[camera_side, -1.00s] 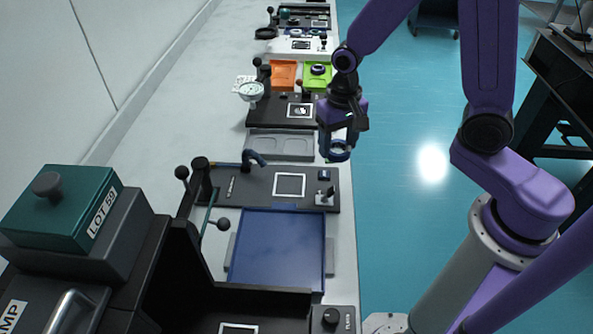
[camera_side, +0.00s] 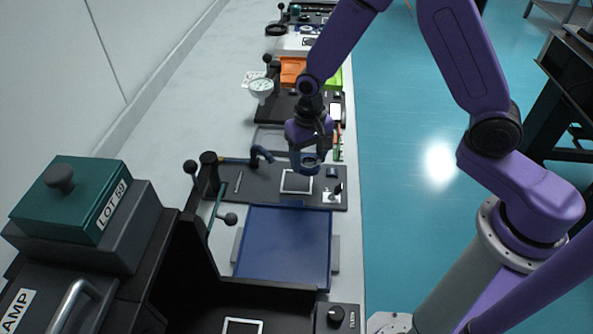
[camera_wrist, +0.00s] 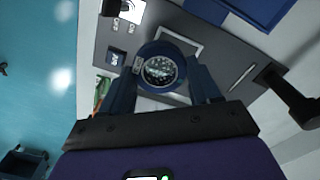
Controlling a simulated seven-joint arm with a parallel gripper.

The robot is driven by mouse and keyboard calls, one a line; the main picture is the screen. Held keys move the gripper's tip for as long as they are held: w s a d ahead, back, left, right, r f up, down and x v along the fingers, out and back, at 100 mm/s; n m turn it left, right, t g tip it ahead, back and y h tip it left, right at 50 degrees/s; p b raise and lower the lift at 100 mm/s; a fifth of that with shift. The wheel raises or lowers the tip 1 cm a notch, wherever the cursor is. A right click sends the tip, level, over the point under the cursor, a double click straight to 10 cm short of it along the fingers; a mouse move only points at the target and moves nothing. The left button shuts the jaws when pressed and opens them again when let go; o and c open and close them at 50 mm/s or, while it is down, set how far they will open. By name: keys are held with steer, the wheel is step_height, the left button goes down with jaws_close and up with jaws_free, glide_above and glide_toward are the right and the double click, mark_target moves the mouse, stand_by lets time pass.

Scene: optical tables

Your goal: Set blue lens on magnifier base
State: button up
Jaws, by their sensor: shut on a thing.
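The blue lens (camera_side: 310,164) is a round ring with a blue rim; in the wrist view the lens (camera_wrist: 160,70) lies between the two fingers. My gripper (camera_side: 308,158) is shut on it and holds it above the far part of a black board, near a white-outlined square (camera_side: 297,182). In the wrist view my gripper (camera_wrist: 163,84) partly covers that square (camera_wrist: 192,46). I cannot tell which part is the magnifier base.
A blue tray (camera_side: 284,246) lies in front of the board. A black-knobbed lever (camera_side: 228,219) stands at left.

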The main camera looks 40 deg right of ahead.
mark_target(296, 181)
steer(key=w+f, duration=0.2)
steer(key=f, duration=0.1)
steer(key=shift+w+a+f, duration=0.25)
steer(key=shift+w+a, duration=0.15)
steer(key=shift+w+a+f, duration=0.1)
steer(key=shift+w+f, duration=0.1)
steer(key=shift+f, duration=1.5)
steer(key=shift+f, duration=0.2)
steer(key=o, duration=1.1)
steer(key=shift+r, duration=0.1)
step_height(296, 181, up, 12)
steer(key=shift+r, duration=0.1)
steer(key=shift+s+r, duration=0.1)
